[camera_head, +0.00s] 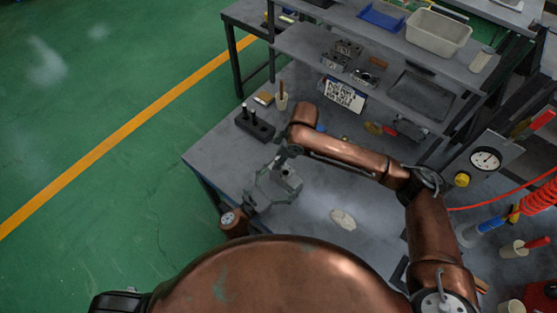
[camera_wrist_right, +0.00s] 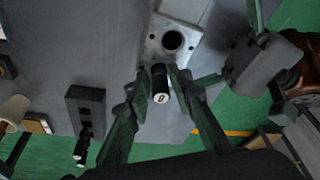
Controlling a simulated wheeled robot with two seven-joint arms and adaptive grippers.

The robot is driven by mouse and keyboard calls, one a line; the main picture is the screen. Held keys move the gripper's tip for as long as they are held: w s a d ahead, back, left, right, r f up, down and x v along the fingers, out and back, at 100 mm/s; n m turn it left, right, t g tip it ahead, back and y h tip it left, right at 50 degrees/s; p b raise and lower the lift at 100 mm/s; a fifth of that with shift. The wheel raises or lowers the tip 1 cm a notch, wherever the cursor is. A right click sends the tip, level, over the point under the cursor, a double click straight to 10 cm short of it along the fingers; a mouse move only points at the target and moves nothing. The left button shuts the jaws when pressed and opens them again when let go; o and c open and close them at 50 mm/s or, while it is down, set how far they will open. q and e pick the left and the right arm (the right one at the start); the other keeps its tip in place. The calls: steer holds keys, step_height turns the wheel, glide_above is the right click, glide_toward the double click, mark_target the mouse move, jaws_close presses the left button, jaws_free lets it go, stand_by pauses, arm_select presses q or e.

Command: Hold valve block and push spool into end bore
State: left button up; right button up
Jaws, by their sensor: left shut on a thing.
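The grey valve block (camera_head: 284,186) is at the left part of the bench in the head view. In the right wrist view the block (camera_wrist_right: 187,48) shows a round dark bore facing the camera. My left gripper (camera_head: 262,196) is shut on the block's side; it also shows in the right wrist view (camera_wrist_right: 256,45). My right gripper (camera_wrist_right: 160,78) has its fingertips on both sides of a black spool (camera_wrist_right: 160,88) with a pale marked end, and appears shut on it. The spool is beside the bore, apart from it in the picture. In the head view it is hidden.
A dark spool stand (camera_head: 254,124) is on the bench behind the block; it also shows in the right wrist view (camera_wrist_right: 86,108). A cup (camera_head: 281,101) stands near it. A rag (camera_head: 343,219) lies to the right. Shelves with a bin (camera_head: 438,33) rise at the back.

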steer(key=shift+o, duration=1.1)
steer(key=shift+f, duration=0.1)
steer(key=shift+s, duration=0.1)
steer(key=v, duration=1.2)
arm_select(q)
steer(key=o, duration=1.8)
steer(key=shift+c, duration=0.2)
steer(key=shift+a, duration=0.1)
